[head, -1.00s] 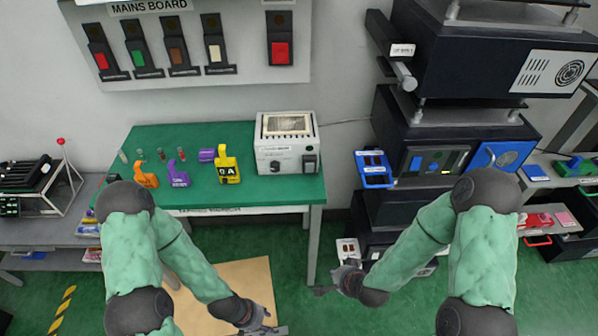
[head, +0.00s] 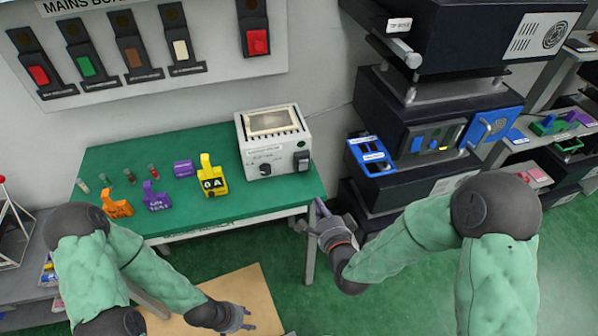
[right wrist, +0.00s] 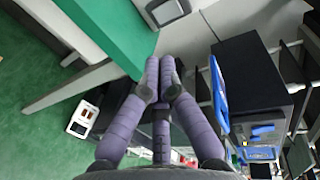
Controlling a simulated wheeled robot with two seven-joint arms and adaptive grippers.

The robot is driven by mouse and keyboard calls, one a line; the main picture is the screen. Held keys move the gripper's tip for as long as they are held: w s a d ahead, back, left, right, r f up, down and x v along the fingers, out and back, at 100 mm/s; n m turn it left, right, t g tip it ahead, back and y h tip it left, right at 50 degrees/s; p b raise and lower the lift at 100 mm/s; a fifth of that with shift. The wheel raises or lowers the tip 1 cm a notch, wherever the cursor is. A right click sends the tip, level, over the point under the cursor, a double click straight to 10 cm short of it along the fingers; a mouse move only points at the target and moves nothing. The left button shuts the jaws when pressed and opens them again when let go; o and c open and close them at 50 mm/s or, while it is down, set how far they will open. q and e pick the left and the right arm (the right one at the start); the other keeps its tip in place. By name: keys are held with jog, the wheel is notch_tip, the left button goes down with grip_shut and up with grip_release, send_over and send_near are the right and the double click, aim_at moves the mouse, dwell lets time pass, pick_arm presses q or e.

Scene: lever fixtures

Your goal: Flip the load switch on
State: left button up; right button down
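A white-grey box device (head: 272,145) stands at the right end of the green bench, with a black rocker switch (head: 302,161) and a round black knob on its front. I cannot tell if this rocker is the load switch, or its position. The mains board (head: 165,40) on the wall holds several coloured switches. My right gripper (head: 312,216) is at the bench's front right corner, below the device; its fingertips (right wrist: 160,62) come together, empty, in the right wrist view. My left gripper (head: 240,318) is low over the tan mat; its finger opening is unclear.
The green bench (head: 120,165) holds a yellow tag (head: 211,180), purple and orange tags, and small vials. Black equipment racks (head: 410,120) with a blue holder (head: 370,154) stand right of the bench. The bench's front edge and leg are close to my right gripper.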

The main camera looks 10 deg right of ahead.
aim_at(303, 165)
dwell(0.3)
jog(key=w+b, duration=0.1)
jog(key=w, duration=0.3)
jog(key=w+f, duration=0.1)
jog(key=w, duration=0.3)
jog(key=w+b, duration=0.1)
jog(key=w, duration=0.3)
jog(key=shift+w+a+f+b, duration=0.2)
jog(key=shift+w+f+b, duration=0.05)
jog(key=shift+w+b, duration=0.15)
jog(key=shift+w+r, duration=0.1)
jog(key=shift+w, duration=0.4)
jog(key=shift+w+r+b, duration=0.15)
jog(key=shift+w+b, duration=0.2)
jog(key=shift+b, duration=0.05)
